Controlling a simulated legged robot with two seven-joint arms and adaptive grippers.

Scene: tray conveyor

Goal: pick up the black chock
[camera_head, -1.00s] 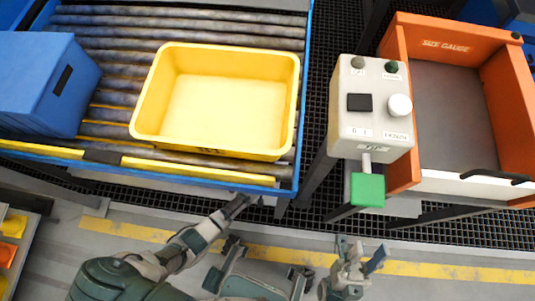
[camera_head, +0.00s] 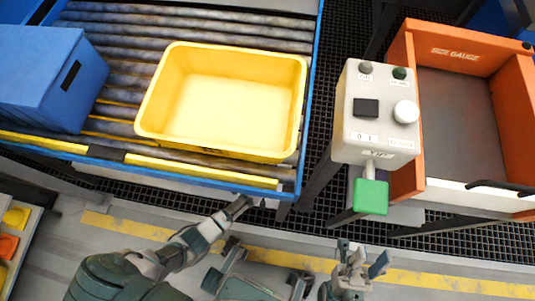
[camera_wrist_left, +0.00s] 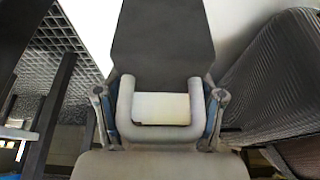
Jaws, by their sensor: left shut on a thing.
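My left gripper (camera_head: 244,204) is at the front edge of the conveyor, below the yellow tray's right side. In the left wrist view a dark slab, which I take to be the black chock (camera_wrist_left: 162,40), stands straight out between the gripper's fingers, and the gripper is shut on it. In the head view the chock is mostly hidden at the gripper's tip and too small to make out. My right gripper (camera_head: 362,257) is low in the picture, below the control box, with its fingers apart and nothing between them.
A yellow tray (camera_head: 160,101) sits empty on the roller conveyor (camera_head: 195,30), with a blue box (camera_head: 35,85) to its left. A control box (camera_head: 377,140) with a green block (camera_head: 371,197) stands right of the conveyor. Beside it is an orange size gauge (camera_head: 455,48). The floor in front is clear.

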